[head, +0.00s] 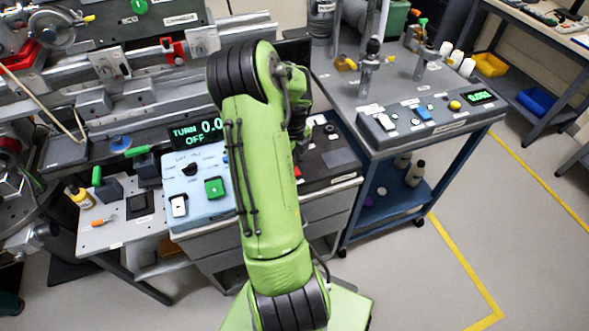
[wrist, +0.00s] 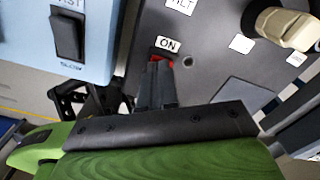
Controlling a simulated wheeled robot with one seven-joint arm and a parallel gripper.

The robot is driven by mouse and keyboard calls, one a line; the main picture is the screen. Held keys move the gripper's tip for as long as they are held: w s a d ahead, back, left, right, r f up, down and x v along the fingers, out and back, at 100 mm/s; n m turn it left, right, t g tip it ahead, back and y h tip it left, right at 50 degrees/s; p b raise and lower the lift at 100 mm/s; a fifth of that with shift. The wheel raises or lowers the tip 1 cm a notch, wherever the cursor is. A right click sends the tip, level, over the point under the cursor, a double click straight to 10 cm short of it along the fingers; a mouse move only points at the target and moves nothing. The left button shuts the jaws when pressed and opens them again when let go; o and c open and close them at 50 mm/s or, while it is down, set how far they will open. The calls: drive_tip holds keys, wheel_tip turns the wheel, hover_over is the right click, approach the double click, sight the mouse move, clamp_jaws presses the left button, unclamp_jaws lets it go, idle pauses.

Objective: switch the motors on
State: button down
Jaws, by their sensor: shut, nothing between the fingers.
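In the wrist view my gripper (wrist: 157,82) is shut and empty, fingertips at a red switch (wrist: 163,55) below an "ON" label (wrist: 168,44) on a dark grey panel (wrist: 207,80). The fingers cover part of the switch; I cannot tell whether they touch it or which way it is set. In the head view a bit of red (head: 297,172) shows beside my arm on the dark panel (head: 325,160). My arm hides the gripper there. A display (head: 196,132) behind the light blue console (head: 185,213) reads "TURN OFF" and a figure starting 0.0.
In the wrist view a black rocker (wrist: 68,36) marked "SLOW" and a beige knob (wrist: 285,22) flank my fingers. Another console (head: 425,118) stands on the right cart.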

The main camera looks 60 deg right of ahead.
wheel_tip(320, 180, up, 7)
drive_tip(key=p, duration=0.5)
drive_tip(key=shift+p, duration=0.4)
drive_tip(key=w+a+r+n+t, duration=0.1)
drive_tip(key=w+a+r+n, duration=0.4)
drive_tip(key=a+r+n, duration=0.3)
drive_tip(key=w+a+r+n+t, duration=0.2)
drive_tip(key=w+a+r+n, duration=0.4)
drive_tip(key=a+n, duration=0.4)
drive_tip(key=s+a+r+n+t, duration=0.1)
drive_tip(key=s+a+r+n, duration=0.2)
drive_tip(key=a+n, duration=0.6)
drive_tip(key=s+a+r+n+t, duration=0.1)
drive_tip(key=s+a+r+n, duration=0.2)
drive_tip(key=s+a+n, duration=0.5)
drive_tip(key=a+n, duration=0.1)
drive_tip(key=n, duration=0.3)
drive_tip(key=shift+s+a+t, duration=0.2)
drive_tip(key=shift+s+t, duration=0.05)
drive_tip(key=shift+t, duration=0.05)
